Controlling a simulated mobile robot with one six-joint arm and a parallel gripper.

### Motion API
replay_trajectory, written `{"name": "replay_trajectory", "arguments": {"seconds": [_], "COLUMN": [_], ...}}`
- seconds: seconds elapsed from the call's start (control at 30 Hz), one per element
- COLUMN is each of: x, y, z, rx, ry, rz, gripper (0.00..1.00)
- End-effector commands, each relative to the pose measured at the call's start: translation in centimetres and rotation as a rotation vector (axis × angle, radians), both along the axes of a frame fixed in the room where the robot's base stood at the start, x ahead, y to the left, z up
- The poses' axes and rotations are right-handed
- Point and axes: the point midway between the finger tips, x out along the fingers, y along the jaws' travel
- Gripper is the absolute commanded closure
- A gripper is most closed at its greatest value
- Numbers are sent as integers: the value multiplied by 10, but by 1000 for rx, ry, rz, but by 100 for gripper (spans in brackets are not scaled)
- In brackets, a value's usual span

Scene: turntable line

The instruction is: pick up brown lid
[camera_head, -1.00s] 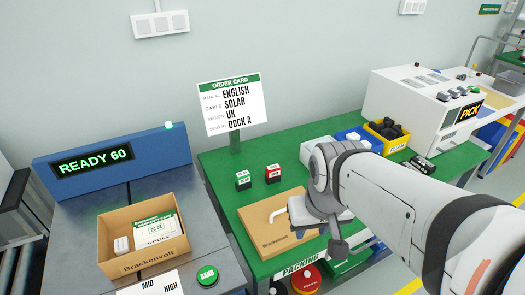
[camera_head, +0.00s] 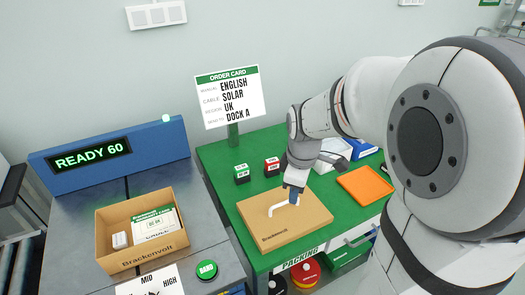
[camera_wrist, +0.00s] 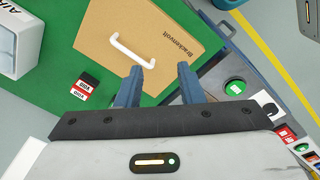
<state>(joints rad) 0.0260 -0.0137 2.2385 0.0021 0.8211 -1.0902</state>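The brown lid (camera_head: 270,231), a flat cardboard panel printed "Brackenvolt" with a white bar handle (camera_head: 284,208), lies on the green table. It also shows in the wrist view (camera_wrist: 165,25), with its handle (camera_wrist: 132,50). My gripper (camera_head: 295,201) is over the lid near the handle's right end. In the wrist view my gripper (camera_wrist: 160,67) is open and empty. The handle lies ahead and left of the space between its fingers, not between them.
A brown open box (camera_head: 142,267) with a boxed item and a small white piece stands on the metal station at left. Two small blocks, green-labelled (camera_head: 242,173) and red-labelled (camera_head: 272,166), lie behind the lid. An orange tray (camera_head: 365,184) is right. The order card (camera_head: 228,97) stands behind.

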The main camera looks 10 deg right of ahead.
Motion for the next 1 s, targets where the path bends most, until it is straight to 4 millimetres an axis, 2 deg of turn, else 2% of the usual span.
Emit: {"name": "replay_trajectory", "arguments": {"seconds": [0.03,0.2,0.4,0.77,1.0], "x": [16,57,80,84,86], "y": [0,-1,-2,-1,0], "z": [-15,-54,-83,-120,-155], "rx": [-10,-31,-37,-38,-36], "ry": [23,65,88,93,95], "rz": [125,513,770,825,824], "gripper": [66,66,66,66,66]}}
